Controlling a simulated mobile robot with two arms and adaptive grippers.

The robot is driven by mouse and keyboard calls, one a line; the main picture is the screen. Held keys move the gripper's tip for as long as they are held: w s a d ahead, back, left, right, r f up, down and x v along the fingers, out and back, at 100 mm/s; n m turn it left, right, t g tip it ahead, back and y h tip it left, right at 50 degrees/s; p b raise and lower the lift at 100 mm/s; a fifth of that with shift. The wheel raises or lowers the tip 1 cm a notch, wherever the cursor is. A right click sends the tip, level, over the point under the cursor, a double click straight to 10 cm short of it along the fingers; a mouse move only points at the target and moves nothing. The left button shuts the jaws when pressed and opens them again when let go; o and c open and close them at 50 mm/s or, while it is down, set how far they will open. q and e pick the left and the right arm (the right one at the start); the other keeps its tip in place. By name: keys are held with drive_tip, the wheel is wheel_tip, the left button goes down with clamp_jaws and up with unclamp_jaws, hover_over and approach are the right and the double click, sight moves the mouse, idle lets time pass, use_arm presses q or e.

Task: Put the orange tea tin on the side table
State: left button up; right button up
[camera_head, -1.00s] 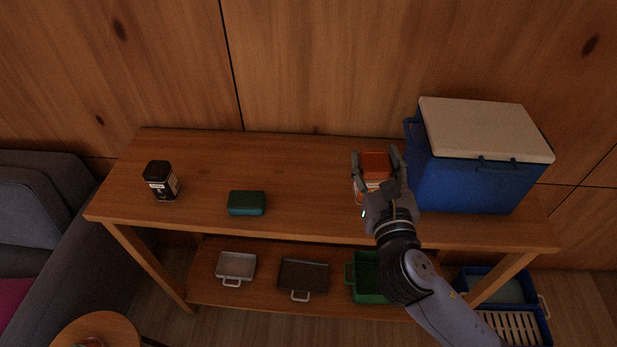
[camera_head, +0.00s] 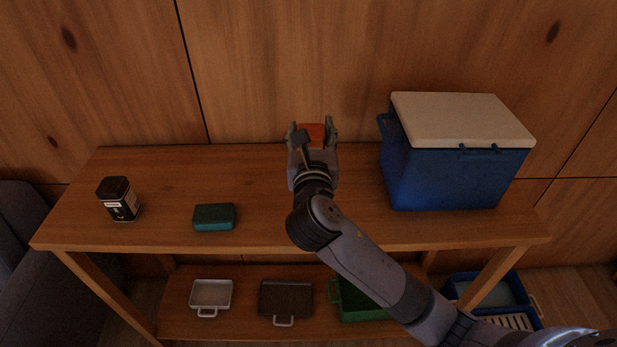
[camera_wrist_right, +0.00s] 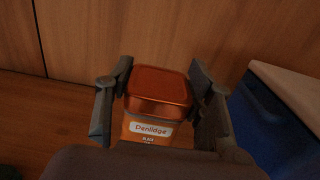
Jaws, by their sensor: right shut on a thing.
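The orange tea tin (camera_head: 312,131) is held upright in my right gripper (camera_head: 311,127), and its top overlaps the wooden table's back edge in the head view. In the right wrist view the tin (camera_wrist_right: 155,92) shows its orange lid and a white label, with a gripper finger on each side. The gripper hides the tin's lower part, and its height above the tabletop is hard to tell. My left gripper is not in view. The round side table seen earlier at the lower left is out of view now.
The long wooden table (camera_head: 265,220) carries a black tin (camera_head: 119,200), a teal box (camera_head: 214,217) and a blue cooler (camera_head: 450,175) with a pale lid close to my right gripper's right. Its lower shelf holds trays and a green crate (camera_head: 352,303). A grey sofa (camera_head: 20,270) is at the left.

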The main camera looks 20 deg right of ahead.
wheel_tip(320, 180, down, 7)
drive_tip(key=shift+f+b, duration=0.1)
drive_tip(key=shift+b, duration=0.35)
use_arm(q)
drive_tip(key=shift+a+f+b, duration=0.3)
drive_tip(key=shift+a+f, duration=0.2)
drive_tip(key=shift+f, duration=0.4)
use_arm(e)
drive_tip(key=shift+f, duration=1.9)
drive_tip(key=shift+f, duration=0.1)
drive_tip(key=o, duration=1.3)
drive_tip(key=shift+o, duration=0.2)
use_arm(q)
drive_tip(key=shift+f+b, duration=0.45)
use_arm(e)
drive_tip(key=v, duration=1.2)
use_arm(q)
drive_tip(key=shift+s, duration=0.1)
use_arm(e)
drive_tip(key=shift+s, duration=0.15)
